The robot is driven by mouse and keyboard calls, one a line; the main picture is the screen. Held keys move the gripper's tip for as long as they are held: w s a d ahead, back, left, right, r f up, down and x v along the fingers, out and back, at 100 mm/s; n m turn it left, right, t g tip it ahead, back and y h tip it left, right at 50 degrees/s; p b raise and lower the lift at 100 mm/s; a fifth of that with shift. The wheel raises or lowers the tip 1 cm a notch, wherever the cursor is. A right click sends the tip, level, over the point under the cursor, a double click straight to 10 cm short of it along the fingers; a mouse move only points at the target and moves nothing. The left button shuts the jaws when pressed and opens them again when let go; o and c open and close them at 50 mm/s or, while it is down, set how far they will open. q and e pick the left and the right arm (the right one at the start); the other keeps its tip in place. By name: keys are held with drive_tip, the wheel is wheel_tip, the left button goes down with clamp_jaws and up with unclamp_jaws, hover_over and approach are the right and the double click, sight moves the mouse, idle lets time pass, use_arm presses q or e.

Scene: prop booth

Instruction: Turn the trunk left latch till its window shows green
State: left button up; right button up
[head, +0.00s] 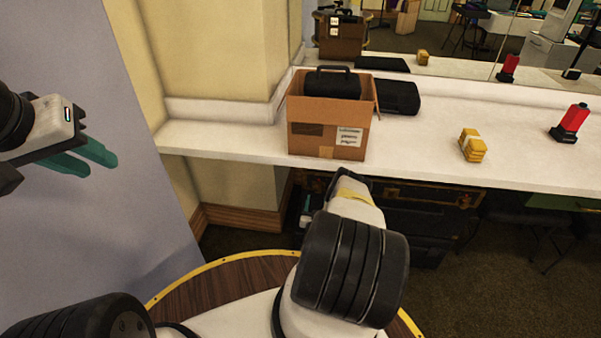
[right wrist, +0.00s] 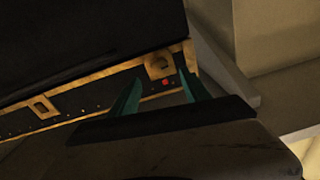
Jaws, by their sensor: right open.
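The black trunk (head: 430,212) with brass-coloured edging stands under the counter, partly hidden by my right arm in the head view. The right wrist view shows its dark body (right wrist: 80,45) and brass trim. A brass latch (right wrist: 160,64) sits near the trunk's end, with a small red window (right wrist: 165,82) beside it. My right gripper (right wrist: 161,78) is open, its teal fingers on either side of the red window, close to the latch; contact cannot be told. A second brass latch (right wrist: 42,106) lies further left in that view. My left gripper (head: 103,166) is open and empty, far from the trunk.
The white counter (head: 420,160) overhangs the trunk. On it stand a cardboard box (head: 328,135) with a black case inside, a flat black case (head: 398,98), yellow blocks (head: 472,146) and a red-and-black item (head: 570,122). A grey panel (head: 90,230) is by my left gripper.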

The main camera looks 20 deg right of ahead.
sight(318, 190)
drive_tip(key=x, duration=0.5)
clamp_jaws()
